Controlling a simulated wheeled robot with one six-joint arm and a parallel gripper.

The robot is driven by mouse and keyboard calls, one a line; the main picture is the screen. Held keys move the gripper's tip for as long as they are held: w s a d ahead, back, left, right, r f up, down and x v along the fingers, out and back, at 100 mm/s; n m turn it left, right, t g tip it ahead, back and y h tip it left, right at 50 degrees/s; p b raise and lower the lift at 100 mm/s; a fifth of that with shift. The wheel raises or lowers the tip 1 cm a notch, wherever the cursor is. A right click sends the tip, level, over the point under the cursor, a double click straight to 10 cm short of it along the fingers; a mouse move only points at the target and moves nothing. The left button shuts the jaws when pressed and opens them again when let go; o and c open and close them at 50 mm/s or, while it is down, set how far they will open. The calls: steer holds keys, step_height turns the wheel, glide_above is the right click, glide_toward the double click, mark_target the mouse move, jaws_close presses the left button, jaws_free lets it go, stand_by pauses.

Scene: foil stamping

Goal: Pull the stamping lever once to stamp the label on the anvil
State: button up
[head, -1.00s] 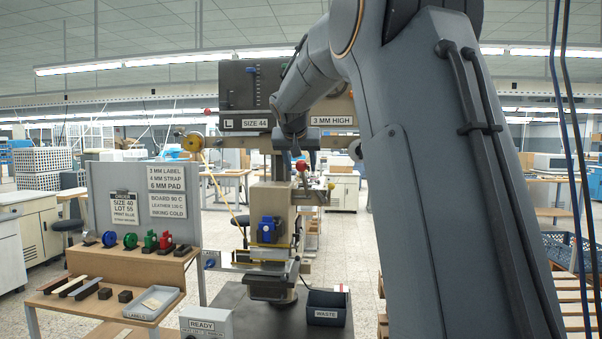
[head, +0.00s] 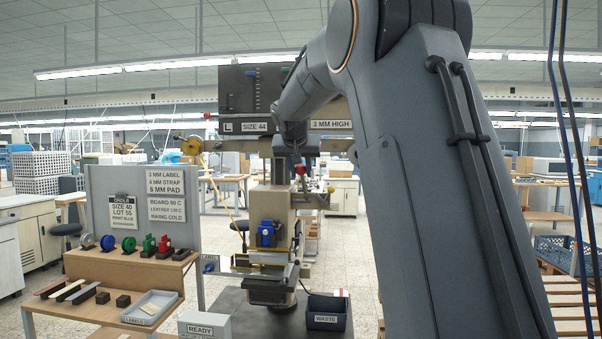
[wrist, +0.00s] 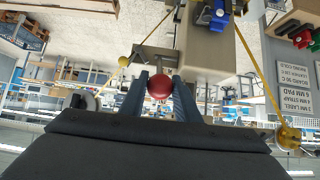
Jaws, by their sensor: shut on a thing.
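The stamping press (head: 277,208) stands in the middle of the head view, with a blue part (head: 266,234) on its front. The lever's red ball knob (head: 300,169) is at the upper right of the press. My gripper (head: 299,163) reaches down to it from above. In the wrist view the red knob (wrist: 160,87) sits between my two blue-grey fingers (wrist: 160,92), which are shut on it. The lever appears raised. The anvil (head: 268,290) is low on the press, under the head. A label on it cannot be made out clearly.
A dark waste bin (head: 327,310) and a READY box (head: 204,326) stand at the press base.

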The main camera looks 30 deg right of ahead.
steer(key=shift+s+a+f+b, duration=0.15)
steer(key=shift+s+f+b, duration=0.05)
steer(key=shift+f+b, duration=0.4)
steer(key=shift+s+a+f+b, duration=0.2)
steer(key=shift+f+b, duration=0.25)
steer(key=shift+b, duration=0.2)
steer(key=shift+s+a+f+b, duration=0.15)
steer(key=shift+s+f+b, duration=0.2)
steer(key=shift+f+b, duration=0.25)
steer(key=f+b, duration=0.2)
steer(key=s+f+b, duration=0.1)
steer(key=b, duration=0.1)
steer(key=shift+a, duration=0.4)
steer(key=f+b, duration=0.1)
steer(key=b, duration=0.1)
steer(key=f+b, duration=0.2)
steer(key=shift+s+a+f, duration=0.1)
steer(key=shift+s+a, duration=0.1)
steer(key=shift+s, duration=0.2)
